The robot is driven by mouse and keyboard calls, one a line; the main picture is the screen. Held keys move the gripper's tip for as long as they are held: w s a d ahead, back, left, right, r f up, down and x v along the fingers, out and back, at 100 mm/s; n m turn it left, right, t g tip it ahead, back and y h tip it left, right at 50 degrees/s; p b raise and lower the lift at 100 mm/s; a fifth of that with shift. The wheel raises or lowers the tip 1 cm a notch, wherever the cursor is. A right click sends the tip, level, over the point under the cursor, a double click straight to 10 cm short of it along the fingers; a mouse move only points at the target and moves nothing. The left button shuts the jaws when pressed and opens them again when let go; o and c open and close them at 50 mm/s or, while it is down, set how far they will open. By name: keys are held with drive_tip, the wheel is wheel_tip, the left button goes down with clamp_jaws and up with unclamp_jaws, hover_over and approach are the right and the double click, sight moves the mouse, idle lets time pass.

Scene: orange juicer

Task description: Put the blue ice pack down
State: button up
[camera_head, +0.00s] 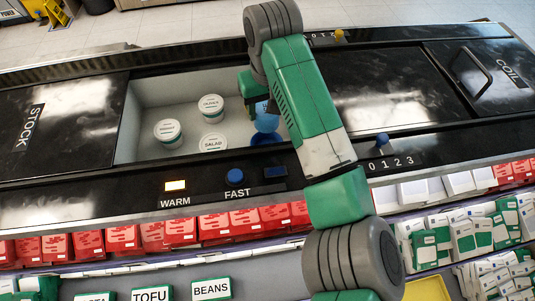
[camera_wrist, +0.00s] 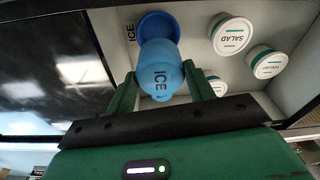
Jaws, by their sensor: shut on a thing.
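The blue ice pack (camera_wrist: 160,72), a rounded light blue piece lettered ICE, is between the two green fingers of my gripper (camera_wrist: 163,88) in the wrist view. My gripper is shut on it. In the head view the ice pack (camera_head: 267,121) shows beside my arm, over the right part of the open compartment. A darker blue round spot (camera_wrist: 156,21) lies behind the pack, with ICE lettered on the compartment floor beside it. The pack covers part of this spot. I cannot tell whether the pack touches the floor.
The open compartment (camera_head: 147,93) holds white round tubs, including the SALAD tub (camera_head: 213,143), left of the ice pack. A front panel has a blue FAST button (camera_head: 235,177).

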wheel_tip(320, 180, down, 10)
drive_tip(key=shift+r+b, duration=0.15)
drive_tip(key=shift+b, duration=0.35)
drive_tip(key=shift+f, duration=0.3)
drive_tip(key=o, duration=1)
drive_tip(key=shift+o, duration=0.2)
drive_tip(key=shift+r, duration=0.1)
